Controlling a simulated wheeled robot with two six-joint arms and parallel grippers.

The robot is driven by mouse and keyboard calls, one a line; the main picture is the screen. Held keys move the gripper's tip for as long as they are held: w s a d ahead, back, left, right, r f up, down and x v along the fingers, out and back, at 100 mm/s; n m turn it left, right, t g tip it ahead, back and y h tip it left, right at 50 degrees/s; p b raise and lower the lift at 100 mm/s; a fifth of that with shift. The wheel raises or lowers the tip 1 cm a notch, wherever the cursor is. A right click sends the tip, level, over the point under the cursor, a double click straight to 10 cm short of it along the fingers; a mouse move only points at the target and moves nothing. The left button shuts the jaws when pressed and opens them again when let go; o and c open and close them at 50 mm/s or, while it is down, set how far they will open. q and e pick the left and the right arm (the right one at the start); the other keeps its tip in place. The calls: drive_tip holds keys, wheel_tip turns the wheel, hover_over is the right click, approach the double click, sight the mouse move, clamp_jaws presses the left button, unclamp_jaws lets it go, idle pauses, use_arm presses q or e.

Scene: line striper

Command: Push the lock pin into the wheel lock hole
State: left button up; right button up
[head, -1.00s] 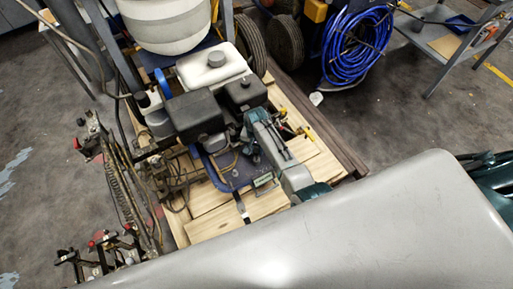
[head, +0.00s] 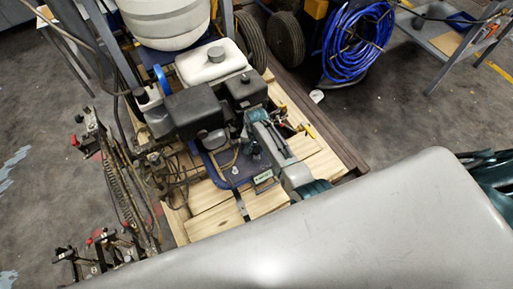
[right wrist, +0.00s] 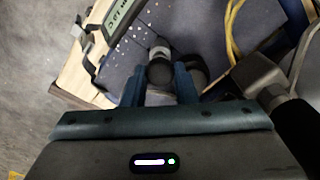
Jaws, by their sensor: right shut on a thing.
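In the right wrist view, my right gripper (right wrist: 167,82) has its two blue fingers closed on a dark round knob with a silver collar, which looks like the lock pin (right wrist: 160,73). The pin stands over the blue-grey speckled deck (right wrist: 120,73) of the line striper. In the head view, my right gripper (head: 254,151) is low over the striper's blue deck (head: 222,178), beside the engine. The pin is too small to make out there. The wheel lock hole and the pin's lower end are hidden, so I cannot tell how deep the pin sits. My left gripper is not in view.
The black engine (head: 195,112) and white fuel tank (head: 212,66) stand close behind the gripper. A small labelled display (right wrist: 121,18) and a yellow cable (right wrist: 233,35) lie near the pin. Wooden boards (head: 240,212) surround the deck. A blue hose coil (head: 357,40) hangs farther back.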

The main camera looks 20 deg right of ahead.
drive_tip(key=shift+f+b, duration=0.4)
drive_tip(key=shift+f, duration=0.25)
idle(0.3)
drive_tip(key=o, duration=1.3)
drive_tip(key=shift+r, duration=0.1)
wheel_tip(320, 180, up, 7)
drive_tip(key=p, duration=0.7)
drive_tip(key=shift+p, duration=0.4)
